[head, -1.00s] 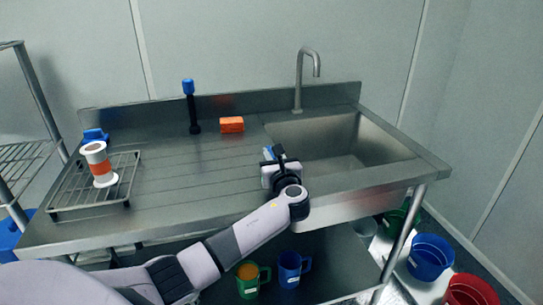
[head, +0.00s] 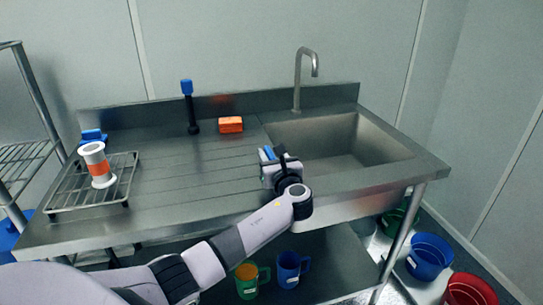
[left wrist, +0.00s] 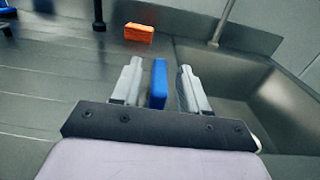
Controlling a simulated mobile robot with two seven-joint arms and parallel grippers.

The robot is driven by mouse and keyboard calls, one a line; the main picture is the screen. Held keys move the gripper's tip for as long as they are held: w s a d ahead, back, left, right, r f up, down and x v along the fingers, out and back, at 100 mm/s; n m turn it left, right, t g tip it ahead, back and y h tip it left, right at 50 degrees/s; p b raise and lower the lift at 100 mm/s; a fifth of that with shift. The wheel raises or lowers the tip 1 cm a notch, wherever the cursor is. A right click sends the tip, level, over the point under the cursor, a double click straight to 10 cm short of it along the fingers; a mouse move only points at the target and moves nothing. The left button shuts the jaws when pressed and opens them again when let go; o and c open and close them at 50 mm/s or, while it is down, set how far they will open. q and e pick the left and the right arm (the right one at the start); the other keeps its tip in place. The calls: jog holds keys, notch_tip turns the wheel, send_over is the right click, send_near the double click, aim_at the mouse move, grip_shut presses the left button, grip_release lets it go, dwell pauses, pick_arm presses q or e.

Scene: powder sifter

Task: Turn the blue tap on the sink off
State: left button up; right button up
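The sink (head: 385,150) is a steel basin in the right part of a steel counter. A blue piece that looks like the tap handle (head: 268,153) shows at the basin's left front edge, partly hidden by my gripper. It also shows in the left wrist view (left wrist: 158,84), upright between the fingers. My left gripper (head: 272,158) is open around it, with a visible gap to each finger in the left wrist view (left wrist: 160,82). Contact with the handle cannot be seen. My right gripper is not in view.
A curved steel spout (head: 299,80) rises behind the basin. An orange sponge (head: 231,124) and a blue-topped black brush (head: 191,105) stand at the back. A white and orange sifter (head: 97,165) is on a wire rack (head: 62,207). Mugs and buckets are below. The counter's middle is clear.

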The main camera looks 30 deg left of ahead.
pick_arm(q)
jog(key=v, duration=0.7)
jog(key=shift+d, duration=0.1)
dwell(0.5)
